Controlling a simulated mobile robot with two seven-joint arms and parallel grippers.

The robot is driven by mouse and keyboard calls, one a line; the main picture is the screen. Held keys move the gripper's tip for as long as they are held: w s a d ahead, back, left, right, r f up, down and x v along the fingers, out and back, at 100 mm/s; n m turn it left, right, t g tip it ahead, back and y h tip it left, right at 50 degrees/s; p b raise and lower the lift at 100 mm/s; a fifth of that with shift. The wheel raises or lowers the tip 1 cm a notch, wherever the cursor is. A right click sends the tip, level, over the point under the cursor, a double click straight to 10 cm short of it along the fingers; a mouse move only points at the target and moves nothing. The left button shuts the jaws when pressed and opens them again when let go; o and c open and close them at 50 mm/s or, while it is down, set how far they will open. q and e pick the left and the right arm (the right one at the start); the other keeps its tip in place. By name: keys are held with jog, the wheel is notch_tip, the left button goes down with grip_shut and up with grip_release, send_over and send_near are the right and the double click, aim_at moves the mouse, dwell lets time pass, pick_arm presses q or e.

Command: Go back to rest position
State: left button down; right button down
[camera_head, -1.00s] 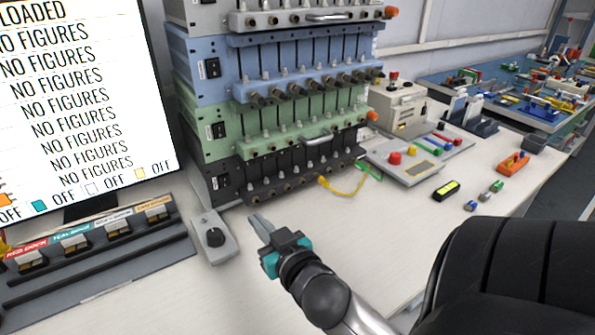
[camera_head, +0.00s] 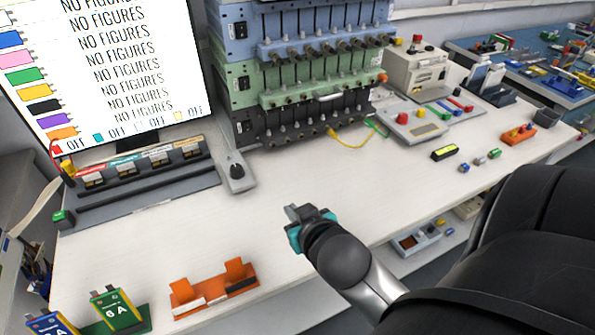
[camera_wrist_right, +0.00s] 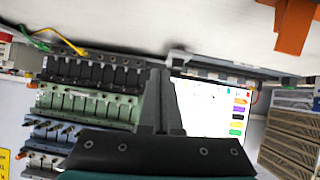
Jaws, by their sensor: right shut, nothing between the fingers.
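My right gripper (camera_head: 298,212) is over the white bench (camera_head: 262,205), in front of the small grey box with a black knob (camera_head: 236,174). Its fingers are shut with nothing between them. In the right wrist view the closed fingers (camera_wrist_right: 160,100) point toward the stacked racks and the screen. My left gripper is not in view.
The rack stack (camera_head: 310,75) and a monitor (camera_head: 100,65) stand at the back. An orange holder (camera_head: 212,288) and green and blue cards (camera_head: 118,310) are at the front left. The bench middle is clear. A black rounded shape fills the lower right.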

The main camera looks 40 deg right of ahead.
dwell(0.6)
